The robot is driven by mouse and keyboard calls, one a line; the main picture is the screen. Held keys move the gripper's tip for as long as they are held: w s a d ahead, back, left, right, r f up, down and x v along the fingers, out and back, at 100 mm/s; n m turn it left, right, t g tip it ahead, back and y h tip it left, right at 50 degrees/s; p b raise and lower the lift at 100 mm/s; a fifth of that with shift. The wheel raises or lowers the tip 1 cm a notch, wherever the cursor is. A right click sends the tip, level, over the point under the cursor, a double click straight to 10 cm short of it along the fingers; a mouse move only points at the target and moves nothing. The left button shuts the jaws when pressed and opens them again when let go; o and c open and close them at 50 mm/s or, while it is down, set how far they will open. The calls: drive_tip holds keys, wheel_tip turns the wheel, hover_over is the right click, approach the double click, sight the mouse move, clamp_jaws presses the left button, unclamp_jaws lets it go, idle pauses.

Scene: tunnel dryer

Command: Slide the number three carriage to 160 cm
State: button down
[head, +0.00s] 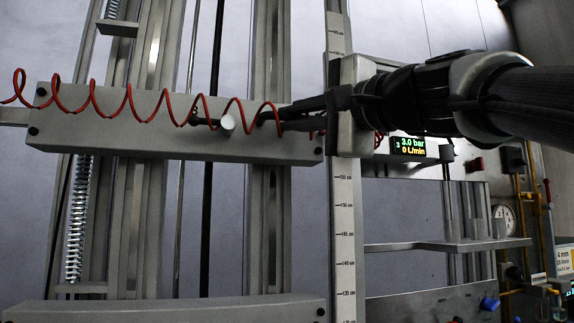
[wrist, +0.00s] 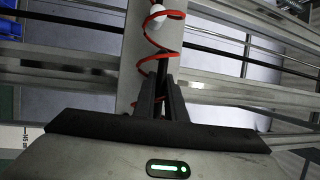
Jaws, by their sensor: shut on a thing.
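The number three carriage (head: 100,135) is a wide grey bar across the vertical rails. Its display (head: 408,146) reads 3, 3.0 bar and 0 L/min. My gripper (head: 275,120) reaches in from the right with its fingers at the carriage's front, shut on a thin dark handle whose grip is partly hidden by the fingers. A white knob (head: 227,124) sits just left of the fingertips; it also shows in the wrist view (wrist: 165,14). The vertical scale (head: 345,225) has marks from about 135 upward; my gripper hides those level with the carriage.
Another grey bar (head: 170,309) lies below, with open rail between. A spring (head: 78,220) hangs at left. A shelf (head: 440,245) and a gauge (head: 503,217) are at right.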

sight(277, 140)
wheel_tip(277, 140, down, 4)
drive_tip(key=shift+r+b, duration=0.15)
drive_tip(key=shift+b, duration=0.8)
drive_tip(key=shift+w, duration=0.15)
drive_tip(key=shift+f, duration=0.2)
drive_tip(key=c, duration=2.1)
unclamp_jaws()
drive_tip(key=shift+r, duration=0.1)
drive_tip(key=shift+s+d+r, duration=0.1)
drive_tip(key=shift+s+r, duration=0.05)
drive_tip(key=shift+s, duration=0.05)
drive_tip(key=v, duration=1.7)
drive_tip(key=shift+s, duration=0.15)
